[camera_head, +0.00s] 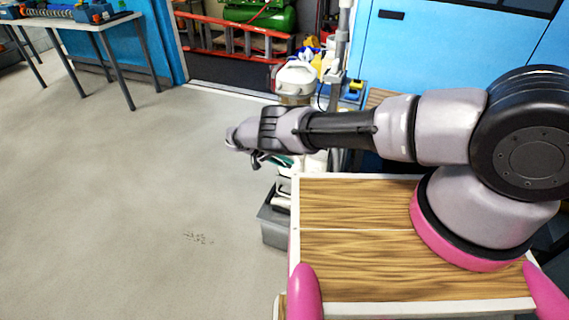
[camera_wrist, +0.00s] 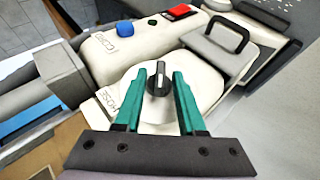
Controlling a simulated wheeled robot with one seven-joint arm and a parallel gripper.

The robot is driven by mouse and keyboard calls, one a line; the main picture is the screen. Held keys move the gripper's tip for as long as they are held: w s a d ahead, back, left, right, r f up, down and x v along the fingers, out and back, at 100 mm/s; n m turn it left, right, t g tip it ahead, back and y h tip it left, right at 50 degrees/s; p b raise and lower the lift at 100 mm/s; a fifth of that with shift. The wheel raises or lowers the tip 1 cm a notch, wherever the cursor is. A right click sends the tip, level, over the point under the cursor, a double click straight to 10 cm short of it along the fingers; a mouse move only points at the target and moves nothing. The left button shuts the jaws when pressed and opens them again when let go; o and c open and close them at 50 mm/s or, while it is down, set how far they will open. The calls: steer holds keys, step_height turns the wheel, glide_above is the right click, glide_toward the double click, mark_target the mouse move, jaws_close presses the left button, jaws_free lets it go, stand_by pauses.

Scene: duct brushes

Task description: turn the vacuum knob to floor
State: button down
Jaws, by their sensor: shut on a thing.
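The vacuum knob (camera_wrist: 158,79) is a dark round knob with a pale pointer line, set on a light round dial on the cream vacuum (camera_wrist: 120,55). Part of a printed word, reading like "HOSE", shows on the dial's lower left. My gripper (camera_wrist: 159,82) has its two green fingers on either side of the knob, shut on it. Any "floor" label is not readable. In the head view my gripper (camera_head: 262,158) hangs at the end of the arm, and the arm hides most of the vacuum.
The vacuum's top carries a blue button (camera_wrist: 125,27), a red switch (camera_wrist: 180,11) and a dark handle (camera_wrist: 220,32). In the head view a grey box (camera_head: 272,225) stands beside my wooden-topped base. A workbench (camera_head: 90,22) is at the far left; open floor lies left.

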steer(key=c, duration=0.9)
jaws_free()
steer(key=shift+d+f, duration=0.1)
steer(key=v, duration=1.1)
